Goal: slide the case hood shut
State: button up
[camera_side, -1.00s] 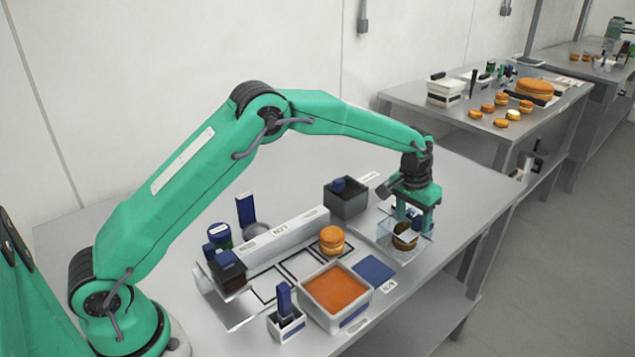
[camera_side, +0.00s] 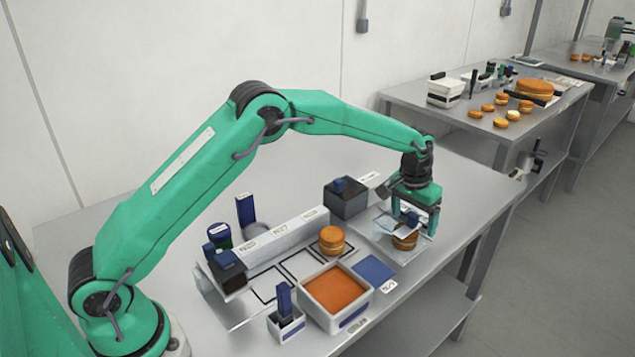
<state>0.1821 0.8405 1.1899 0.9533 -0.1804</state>
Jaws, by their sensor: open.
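The case (camera_side: 376,238) stands at the right of the table, with clear panels and a pale metal part. A filled round (camera_side: 405,238) sits inside it, partly hidden by my gripper. A small blue block, perhaps the hood's handle (camera_side: 411,219), shows between my fingers. My gripper (camera_side: 414,229) is open and points down over the case, its fingers on either side of the blue block. I cannot tell whether the fingers touch it, or exactly where the hood's edge lies.
Another round (camera_side: 332,240) sits left of the case. A white tub of orange filling (camera_side: 335,288), a blue pad (camera_side: 374,269) and a small white holder with a blue tool (camera_side: 286,318) stand in front. A dark box (camera_side: 346,200) stands behind.

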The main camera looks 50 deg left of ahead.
jog(key=shift+s+f, duration=0.15)
jog(key=shift+f, duration=0.35)
jog(key=shift+r, duration=3.65)
jog(key=shift+s+a+r, duration=0.2)
jog(key=shift+r, duration=0.25)
jog(key=s+a+r+t, duration=0.1)
jog(key=s+a+r, duration=0.2)
jog(key=s+r, duration=0.45)
jog(key=s+a+r+t, duration=0.1)
jog(key=s+a+r, duration=0.4)
jog(key=s, duration=0.4)
jog(key=s+a+f+t, duration=0.1)
jog(key=s, duration=0.9)
jog(key=s+a+f, duration=0.1)
jog(key=s+a, duration=0.1)
jog(key=s, duration=0.9)
jog(key=shift+s+t, duration=0.3)
jog(key=shift+t, duration=0.1)
